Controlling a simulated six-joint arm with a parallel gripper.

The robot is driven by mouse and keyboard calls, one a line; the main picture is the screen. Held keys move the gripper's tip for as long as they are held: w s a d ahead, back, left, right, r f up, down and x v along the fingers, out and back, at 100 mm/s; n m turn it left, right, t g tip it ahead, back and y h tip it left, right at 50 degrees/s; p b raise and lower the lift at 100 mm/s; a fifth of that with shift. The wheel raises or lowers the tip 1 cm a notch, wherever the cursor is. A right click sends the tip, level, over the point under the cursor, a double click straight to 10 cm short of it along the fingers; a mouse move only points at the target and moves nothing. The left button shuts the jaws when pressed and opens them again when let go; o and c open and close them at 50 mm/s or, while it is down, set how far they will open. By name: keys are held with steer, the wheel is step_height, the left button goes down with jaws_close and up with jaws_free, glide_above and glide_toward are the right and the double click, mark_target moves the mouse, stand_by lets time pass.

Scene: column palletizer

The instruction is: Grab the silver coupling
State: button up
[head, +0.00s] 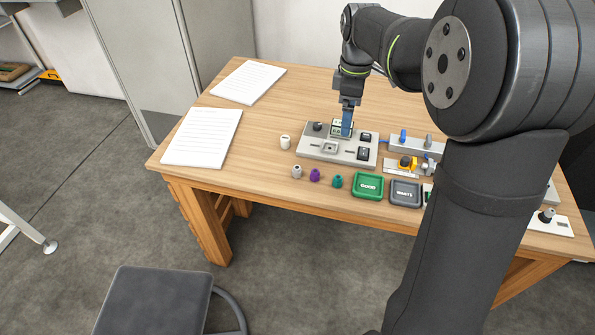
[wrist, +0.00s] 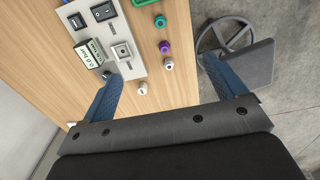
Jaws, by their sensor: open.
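The silver coupling (head: 297,172) stands near the front edge of the wooden table, left of a purple coupling (head: 314,175) and a teal coupling (head: 337,182). The silver coupling also shows in the wrist view (wrist: 168,65), between the lines of my two blue fingers and apart from both. My gripper (head: 347,134) is open and empty. In the head view it appears over the grey test fixture, behind and to the right of the silver coupling.
A white cylinder (head: 285,142) stands behind the silver coupling. The grey fixture (head: 309,151) carries a display and switches. Green GOOD (head: 368,197) and grey WASTE (head: 405,204) trays lie to the right. Papers (head: 203,137) lie at left. A stool (head: 155,300) stands in front.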

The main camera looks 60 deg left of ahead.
steer(key=c, duration=0.7)
steer(key=shift+o, duration=0.2)
steer(key=m+y, duration=0.2)
steer(key=m, duration=0.8)
glide_above(297, 167)
steer(key=f, duration=1.2)
steer(key=d+f, duration=0.1)
steer(key=f, duration=0.6)
steer(key=shift+s, duration=0.4)
steer(key=shift+w+a+f, duration=0.15)
steer(key=shift+f, duration=0.7)
steer(key=shift+w+a+f, duration=0.1)
steer(key=shift+a+f, duration=0.1)
steer(key=shift+f, duration=0.7)
steer(key=shift+w+a+f, duration=0.15)
steer(key=shift+f, duration=0.7)
